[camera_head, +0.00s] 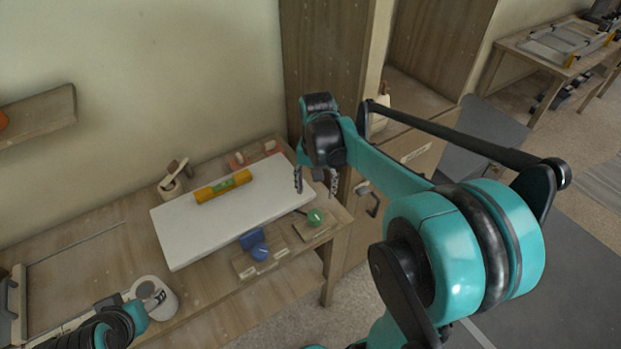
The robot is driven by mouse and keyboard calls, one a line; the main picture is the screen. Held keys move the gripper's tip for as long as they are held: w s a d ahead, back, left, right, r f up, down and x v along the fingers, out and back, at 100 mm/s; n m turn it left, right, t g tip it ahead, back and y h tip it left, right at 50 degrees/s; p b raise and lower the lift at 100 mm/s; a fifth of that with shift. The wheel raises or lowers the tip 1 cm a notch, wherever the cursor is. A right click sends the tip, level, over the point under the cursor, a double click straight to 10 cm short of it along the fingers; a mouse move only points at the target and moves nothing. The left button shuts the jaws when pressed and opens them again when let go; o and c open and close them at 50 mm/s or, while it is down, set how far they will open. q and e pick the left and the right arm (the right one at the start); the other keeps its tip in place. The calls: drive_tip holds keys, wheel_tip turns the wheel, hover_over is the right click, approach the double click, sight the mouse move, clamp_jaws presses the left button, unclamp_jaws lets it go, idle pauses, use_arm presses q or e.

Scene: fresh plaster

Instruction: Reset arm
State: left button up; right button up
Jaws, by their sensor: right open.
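My right gripper (316,181) hangs with its two dark fingers pointing down and spread apart, with nothing between them. It appears over the right end of the workbench, near a white board (222,222); its height above the bench is hard to judge. My right arm, teal and black, fills the right middle of the view. Part of my left arm (110,328) shows at the bottom left corner, in teal and black; its jaws cannot be made out.
A yellow level (222,187) lies on the board. A blue item (255,244) and a green-topped item (315,217) sit by its front edge. A round white item (156,296) is near my left arm. A wooden cabinet (325,60) stands behind my right gripper.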

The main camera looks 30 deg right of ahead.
drive_tip(key=s+a+n+t+b, duration=0.1)
drive_tip(key=s+a+n+t, duration=0.6)
drive_tip(key=s+a, duration=0.3)
drive_tip(key=shift+s+a+n, duration=0.3)
drive_tip(key=shift+s+n, duration=0.05)
drive_tip(key=shift+n, duration=0.15)
idle(2.7)
